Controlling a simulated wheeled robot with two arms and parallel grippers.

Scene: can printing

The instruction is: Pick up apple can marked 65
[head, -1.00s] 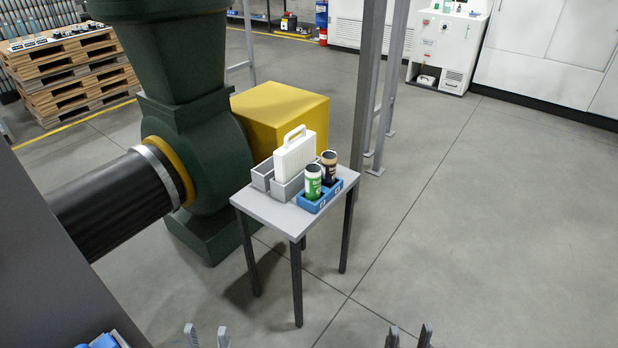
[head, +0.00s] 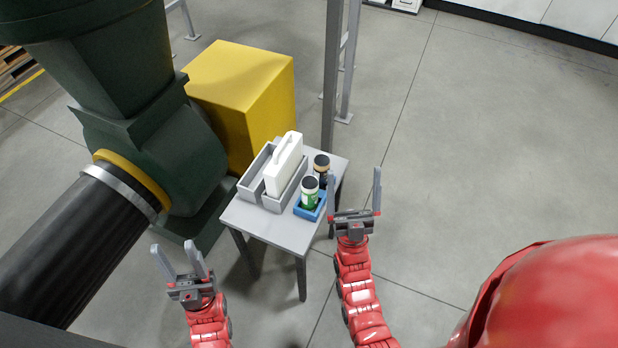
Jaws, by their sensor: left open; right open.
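A green and white can (head: 309,192) with a dark top stands upright in the front slot of a small blue holder (head: 307,213) on a grey table. A brown can (head: 321,168) with a dark top stands in the slot behind it. I cannot read any number on either can. My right gripper (head: 355,190) is open and empty, to the right of the blue holder; its left finger overlaps the holder's right side in the picture. My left gripper (head: 180,258) is open and empty, in front and left of the table.
On the grey table (head: 270,232), a grey divided tray (head: 256,183) holds a white case with a handle (head: 285,163). A yellow box (head: 245,90) and a dark green machine (head: 125,100) with a black pipe (head: 75,240) stand behind and left. The floor at right is clear.

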